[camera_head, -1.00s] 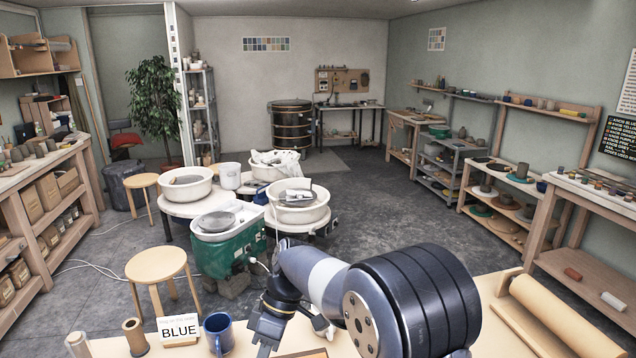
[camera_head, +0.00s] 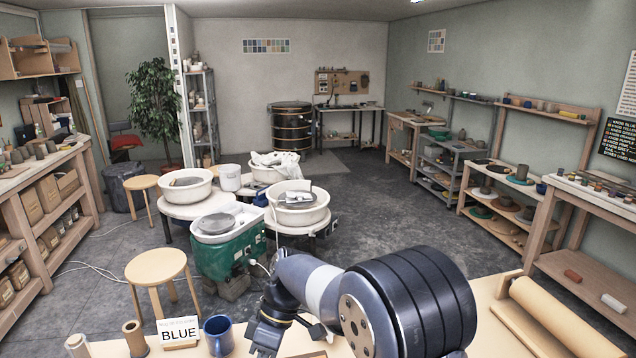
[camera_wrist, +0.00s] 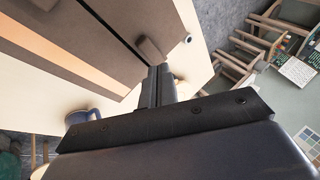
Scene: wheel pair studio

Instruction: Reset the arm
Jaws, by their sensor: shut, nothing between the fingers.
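My arm reaches over the near table in the head view, and my gripper (camera_head: 262,350) points down at the table's front-left part, by the lower edge of the picture. In the wrist view my gripper (camera_wrist: 158,72) has its two dark fingers together with nothing between them. A blue mug (camera_head: 219,336) stands on the table to the left of the gripper, apart from it. The mug also shows at the left of the wrist view (camera_wrist: 82,117).
A card reading BLUE (camera_head: 178,332) stands beside the mug, with wooden spools (camera_head: 135,338) to its left. A rolling pin-like roller (camera_head: 552,316) lies at the table's right. A wooden stool (camera_head: 157,267) and pottery wheels (camera_head: 228,241) stand beyond the table.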

